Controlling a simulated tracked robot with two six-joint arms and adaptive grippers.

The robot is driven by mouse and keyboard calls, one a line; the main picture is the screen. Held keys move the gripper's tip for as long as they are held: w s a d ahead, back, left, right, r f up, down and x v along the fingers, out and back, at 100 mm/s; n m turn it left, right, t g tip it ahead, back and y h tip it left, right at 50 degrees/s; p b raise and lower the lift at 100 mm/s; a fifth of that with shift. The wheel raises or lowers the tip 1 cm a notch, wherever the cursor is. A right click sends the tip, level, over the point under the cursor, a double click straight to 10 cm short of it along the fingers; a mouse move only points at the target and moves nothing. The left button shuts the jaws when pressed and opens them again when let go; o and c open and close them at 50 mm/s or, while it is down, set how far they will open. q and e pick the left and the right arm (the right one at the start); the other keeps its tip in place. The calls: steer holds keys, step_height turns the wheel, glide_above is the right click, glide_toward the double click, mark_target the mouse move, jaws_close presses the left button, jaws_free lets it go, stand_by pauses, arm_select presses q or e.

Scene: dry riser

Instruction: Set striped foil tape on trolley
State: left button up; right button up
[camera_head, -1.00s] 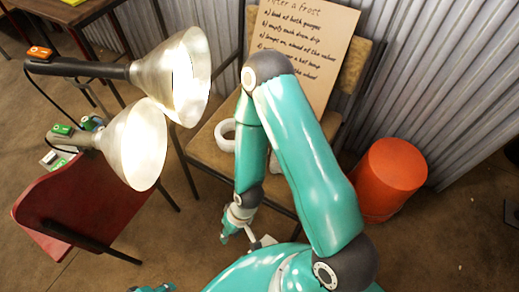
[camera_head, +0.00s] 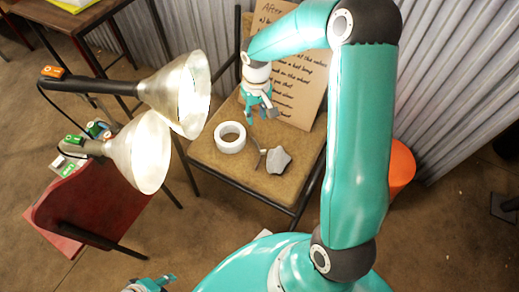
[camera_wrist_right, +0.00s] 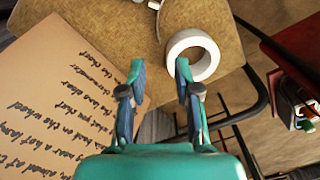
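A white roll (camera_head: 230,137) lies flat on the tan seat of a chair in the head view. It is likely the tape, but I cannot make out stripes. It also shows in the right wrist view (camera_wrist_right: 192,55), just beyond the right fingertip. My right gripper (camera_head: 260,113) is above the back of the seat, behind and to the right of the roll. In the wrist view its fingers (camera_wrist_right: 159,72) are apart with nothing held between them. My left gripper (camera_head: 152,284) is partly cut off at the bottom edge. I cannot identify a trolley.
A grey lump (camera_head: 278,160) and a thin tool lie beside the roll on the seat (camera_head: 225,167). A handwritten board (camera_head: 300,70) leans on the chair back. Two lit lamps (camera_head: 140,155) stand left, near a red chair (camera_head: 85,205). An orange bucket (camera_head: 401,168) stands right.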

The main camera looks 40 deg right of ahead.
steer(key=b, duration=0.3)
glide_above(257, 147)
steer(key=f, duration=1.1)
steer(key=shift+s+d, duration=0.15)
steer(key=shift+d, duration=0.05)
steer(key=shift+a+f+b, duration=0.15)
steer(key=shift+f+b, duration=0.55)
steer(key=shift+f, duration=1.9)
steer(key=shift+c, duration=0.3)
jaws_close()
